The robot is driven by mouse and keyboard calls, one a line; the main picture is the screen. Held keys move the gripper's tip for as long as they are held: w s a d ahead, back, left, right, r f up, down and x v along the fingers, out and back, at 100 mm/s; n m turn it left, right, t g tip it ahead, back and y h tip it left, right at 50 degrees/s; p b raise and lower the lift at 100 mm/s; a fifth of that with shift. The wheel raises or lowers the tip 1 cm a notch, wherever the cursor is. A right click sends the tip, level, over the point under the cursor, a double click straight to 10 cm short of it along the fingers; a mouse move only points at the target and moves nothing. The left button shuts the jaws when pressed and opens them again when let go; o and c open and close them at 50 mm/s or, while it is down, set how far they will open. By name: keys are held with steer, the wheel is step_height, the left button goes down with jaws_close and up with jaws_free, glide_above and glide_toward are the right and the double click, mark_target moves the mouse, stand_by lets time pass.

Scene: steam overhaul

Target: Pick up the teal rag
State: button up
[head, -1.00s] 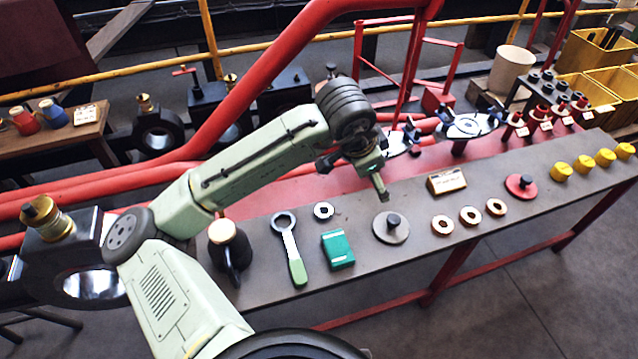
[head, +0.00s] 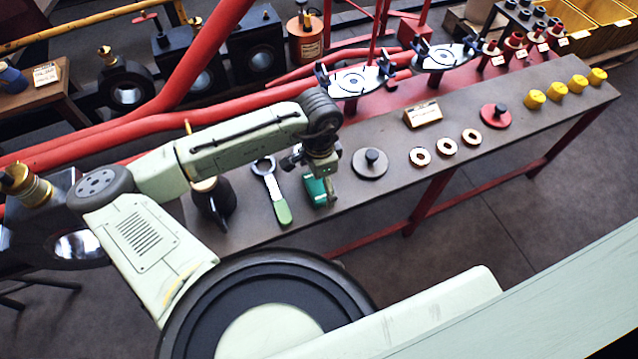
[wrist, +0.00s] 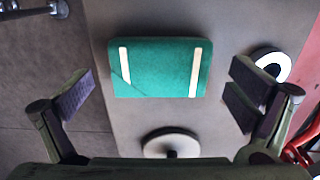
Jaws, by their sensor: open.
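The teal rag (head: 316,190) lies folded on the dark bench top (head: 400,150), between the green-handled wrench and the grey disc with a black knob. In the wrist view the rag (wrist: 160,66) is a flat teal rectangle with two pale stripes, ahead of the fingers. My gripper (head: 325,190) hangs over the rag in the head view and hides part of it. In the wrist view my gripper (wrist: 158,95) has its two fingers wide apart, one left and one right of the rag, with nothing between them. The exact height above the rag cannot be told.
A green-handled ring wrench (head: 271,190) lies left of the rag, beside a dark oil can (head: 212,205). The grey knobbed disc (head: 370,163) is to the right. Copper-coloured rings (head: 446,146) and a red knobbed disc (head: 495,116) lie farther along the bench.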

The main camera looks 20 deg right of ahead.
steer(key=shift+f, duration=0.75)
steer(key=shift+c, duration=0.4)
steer(key=c, duration=1.1)
